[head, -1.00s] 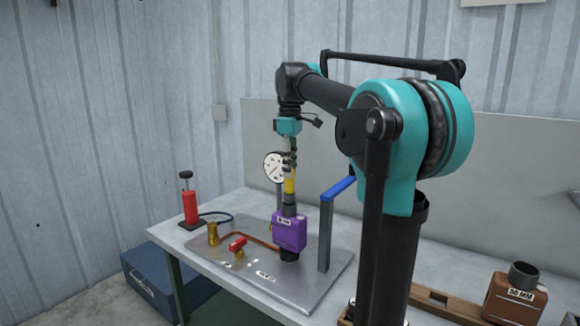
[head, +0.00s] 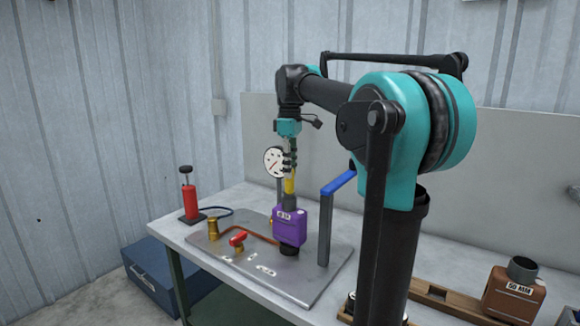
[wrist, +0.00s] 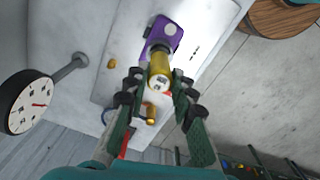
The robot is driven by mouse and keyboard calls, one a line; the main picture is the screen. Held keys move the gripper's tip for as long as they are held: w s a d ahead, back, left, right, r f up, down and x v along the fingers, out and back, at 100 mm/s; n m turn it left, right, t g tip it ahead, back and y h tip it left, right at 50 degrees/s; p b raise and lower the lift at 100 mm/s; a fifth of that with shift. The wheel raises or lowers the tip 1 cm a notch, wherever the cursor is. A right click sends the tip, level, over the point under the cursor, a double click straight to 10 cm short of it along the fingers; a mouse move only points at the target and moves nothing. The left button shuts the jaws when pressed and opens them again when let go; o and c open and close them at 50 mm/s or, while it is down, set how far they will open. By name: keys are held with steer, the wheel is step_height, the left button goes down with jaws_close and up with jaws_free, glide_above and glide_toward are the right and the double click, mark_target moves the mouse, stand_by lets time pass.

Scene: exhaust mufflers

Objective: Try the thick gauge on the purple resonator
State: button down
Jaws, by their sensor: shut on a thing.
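The purple resonator (head: 289,224) stands upright on the metal plate, with a dark pipe neck on top and a pale label on its side. It also shows at the top of the wrist view (wrist: 170,30). My gripper (head: 290,163) is above it, shut on a yellow gauge (head: 290,185) that points down. In the wrist view my gripper (wrist: 157,92) has its dark fingers around the gauge (wrist: 159,68), whose end label is too small to read. The gauge's lower end meets the resonator's neck; how deep it sits inside is hidden.
A white dial (head: 274,162) on a post stands behind the resonator. A blue-topped lever post (head: 326,232) stands close on the right. A red-handled valve (head: 238,239) and copper pipe are on the left. A brown resonator (head: 512,293) sits at the right.

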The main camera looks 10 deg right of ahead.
steer(key=shift+f, duration=0.55)
stand_by(1.1)
steer(key=shift+r, duration=3.5)
